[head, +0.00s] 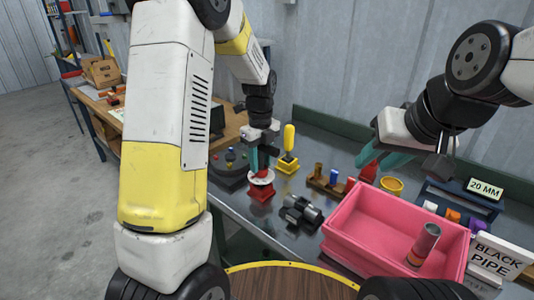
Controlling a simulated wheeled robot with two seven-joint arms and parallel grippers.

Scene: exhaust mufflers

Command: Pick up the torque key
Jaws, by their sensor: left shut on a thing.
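My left gripper (262,160) points down with its teal fingers shut on a red piece (263,173) at the red stand with a white round top (260,192). I take this piece to be the torque key; the fingers hide most of it, and I cannot tell whether it is clear of the stand. My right gripper (378,155) hangs at the right above the back of the bench, with its teal fingers apart and nothing visible between them.
A yellow-handled tool (289,138) stands in a yellow base just right of my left gripper. A dark metal fitting (301,212) lies in front. A pink bin (350,238) holds a grey and orange cylinder (423,244).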

